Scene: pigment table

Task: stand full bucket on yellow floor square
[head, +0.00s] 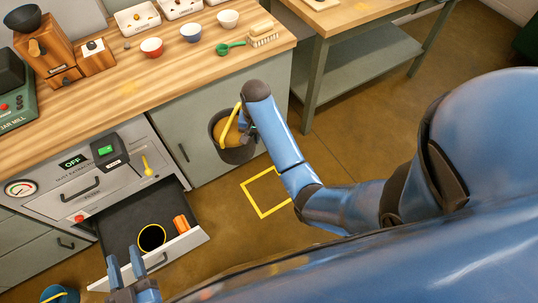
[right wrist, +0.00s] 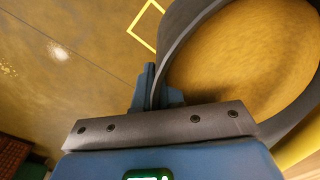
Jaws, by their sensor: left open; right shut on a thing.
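The full bucket (head: 219,120) is dark grey, filled with ochre pigment (right wrist: 245,50), and has a yellow handle (head: 229,124). It is in front of the cabinet, up and left of the yellow floor square (head: 257,208) in the head view. I cannot tell whether its base touches the floor. My right gripper (head: 243,124) is shut on the bucket's rim; the right wrist view shows the rim between the fingers (right wrist: 156,92). The square is a yellow outline on bare floor, partly hidden by my right arm.
An open drawer (head: 115,213) holding a dark yellow-rimmed container (head: 151,238) and an orange item (head: 181,224) juts out at left. A blue bucket (head: 60,294) stands at the lower left. The wooden counter (head: 185,72) carries bowls and tools. A side table (head: 350,65) stands behind the square.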

